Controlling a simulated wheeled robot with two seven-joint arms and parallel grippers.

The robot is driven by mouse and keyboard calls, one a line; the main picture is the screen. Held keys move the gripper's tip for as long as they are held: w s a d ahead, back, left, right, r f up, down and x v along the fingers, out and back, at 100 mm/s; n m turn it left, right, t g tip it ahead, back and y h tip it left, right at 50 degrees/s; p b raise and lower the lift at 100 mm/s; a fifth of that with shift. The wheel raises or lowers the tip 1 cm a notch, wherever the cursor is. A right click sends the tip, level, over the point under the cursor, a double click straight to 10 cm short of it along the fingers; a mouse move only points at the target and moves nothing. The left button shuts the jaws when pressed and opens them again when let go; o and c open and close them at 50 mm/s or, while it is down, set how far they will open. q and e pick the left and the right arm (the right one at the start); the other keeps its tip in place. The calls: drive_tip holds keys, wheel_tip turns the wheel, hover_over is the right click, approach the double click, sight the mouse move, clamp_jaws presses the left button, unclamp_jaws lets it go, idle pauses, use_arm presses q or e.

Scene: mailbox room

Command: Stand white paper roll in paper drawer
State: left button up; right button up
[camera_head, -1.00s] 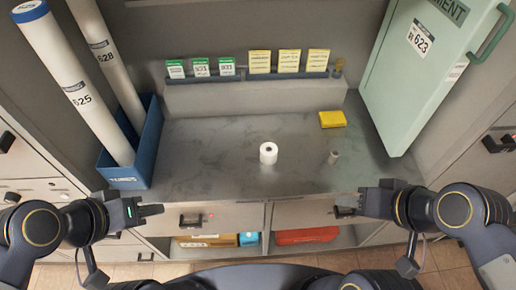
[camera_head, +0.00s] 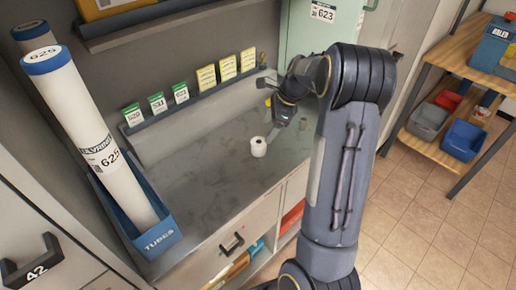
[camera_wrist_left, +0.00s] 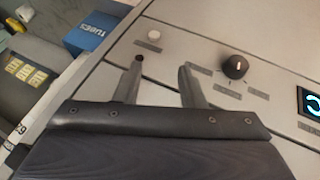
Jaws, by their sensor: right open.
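The white paper roll (camera_head: 258,147) stands upright on the grey counter in the head view. My right gripper (camera_head: 266,110) is open and empty above the counter, just behind and to the right of the roll, apart from it. My right arm hides the right part of the counter. A drawer (camera_head: 250,226) with a dark handle is shut under the counter's front edge. I cannot read which drawer is the paper drawer. My left gripper (camera_wrist_left: 163,65) shows only in the left wrist view, open and empty in front of a pale panel with a black knob.
A blue tubes box (camera_head: 157,243) holding a long white tube (camera_head: 90,135) stands at the counter's left end. Green and yellow cards (camera_head: 206,78) line the back ledge. A wooden shelf unit (camera_head: 440,145) with bins stands at the right. The counter's left middle is clear.

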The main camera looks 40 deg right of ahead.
sight(260, 142)
drive_tip(key=shift+m, duration=0.3)
drive_tip(key=x, duration=0.3)
drive_tip(key=d+x, duration=0.1)
drive_tip(key=x, duration=0.1)
drive_tip(key=w+x, duration=0.1)
drive_tip(key=x, duration=0.2)
drive_tip(key=shift+d+f, duration=0.1)
drive_tip(key=shift+f, duration=0.25)
drive_tip(key=shift+c, duration=0.3)
drive_tip(key=c, duration=1.1)
drive_tip(key=shift+r, duration=0.15)
